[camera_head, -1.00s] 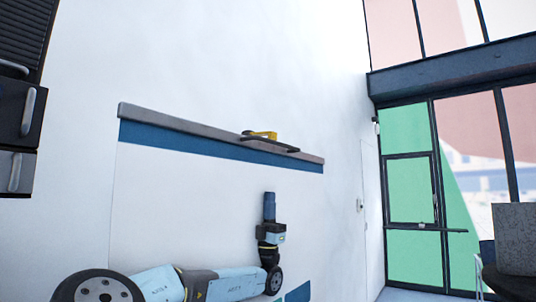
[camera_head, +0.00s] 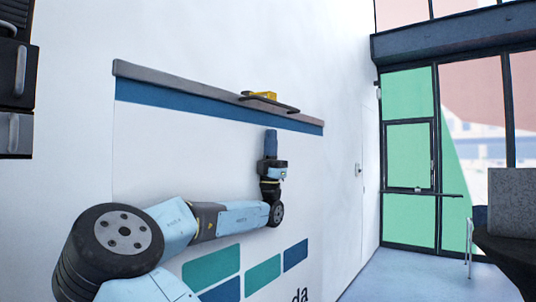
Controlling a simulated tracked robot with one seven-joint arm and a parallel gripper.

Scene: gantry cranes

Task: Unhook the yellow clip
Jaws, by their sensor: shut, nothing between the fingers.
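The yellow clip (camera_head: 262,96) is a small yellow piece at the right part of the grey ledge (camera_head: 180,85) high on the white wall. It sits on or against a thin dark bar (camera_head: 270,103) that runs along the ledge's front; how it is hooked there is too small to tell. My arm reaches from the lower left, and its last visible blue link (camera_head: 270,144) points up, below the clip in the picture. I cannot make out gripper fingers at its end.
A blue band (camera_head: 200,112) runs under the ledge. Dark drawers with handles (camera_head: 15,90) are at the left edge. A glazed wall with green panes (camera_head: 409,165) is at the right. A dark round table (camera_head: 510,250) stands at the lower right.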

